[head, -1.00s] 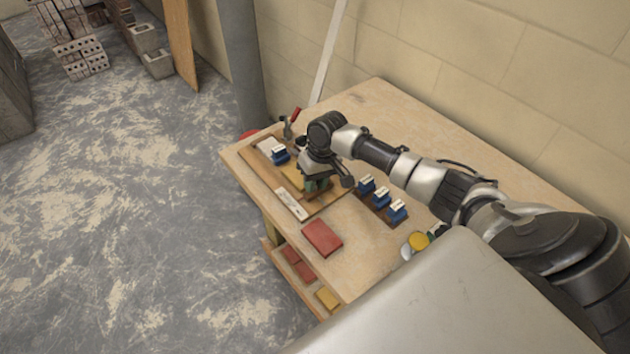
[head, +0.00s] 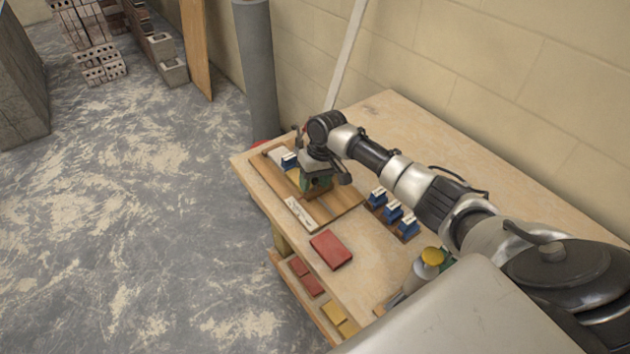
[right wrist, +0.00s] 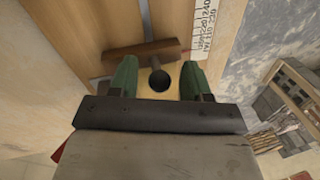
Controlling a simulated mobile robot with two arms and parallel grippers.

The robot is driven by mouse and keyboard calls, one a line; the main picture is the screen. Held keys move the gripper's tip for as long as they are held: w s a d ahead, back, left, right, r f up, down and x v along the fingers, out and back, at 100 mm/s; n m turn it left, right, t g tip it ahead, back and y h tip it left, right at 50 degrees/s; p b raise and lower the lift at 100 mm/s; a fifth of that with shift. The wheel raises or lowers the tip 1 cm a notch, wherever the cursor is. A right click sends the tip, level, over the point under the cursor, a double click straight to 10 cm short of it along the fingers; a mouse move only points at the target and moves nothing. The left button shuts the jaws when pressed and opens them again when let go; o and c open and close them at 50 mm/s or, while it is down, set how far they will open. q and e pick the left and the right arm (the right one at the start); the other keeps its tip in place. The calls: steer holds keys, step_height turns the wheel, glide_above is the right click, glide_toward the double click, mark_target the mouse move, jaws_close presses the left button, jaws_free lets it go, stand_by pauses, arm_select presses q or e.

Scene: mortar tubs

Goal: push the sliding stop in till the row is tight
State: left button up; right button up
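In the right wrist view, the sliding stop seems to be the brown wooden bar (right wrist: 142,50) with a round knob (right wrist: 157,72) standing up from it. A yellow piece (right wrist: 161,100) with a dark round spot shows between the fingers. My right gripper (right wrist: 159,82) has green fingertips set apart on either side of the knob, with gaps to it. In the head view, my right gripper (head: 317,187) is low over the wooden board (head: 342,204) and hides the stop and part of the row. My left gripper is out of view.
A marked white strip (head: 300,212) lies along the board's near edge. A red tile (head: 331,250) lies in front. The bench behind my arm is clear.

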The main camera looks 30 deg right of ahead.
step_height(320, 180, up, 11)
steer(key=d+b, duration=0.1)
steer(key=d, duration=0.1)
steer(key=shift+s+f, duration=0.15)
steer(key=shift+f, duration=0.05)
steer(key=shift+r, duration=0.1)
stand_by(0.5)
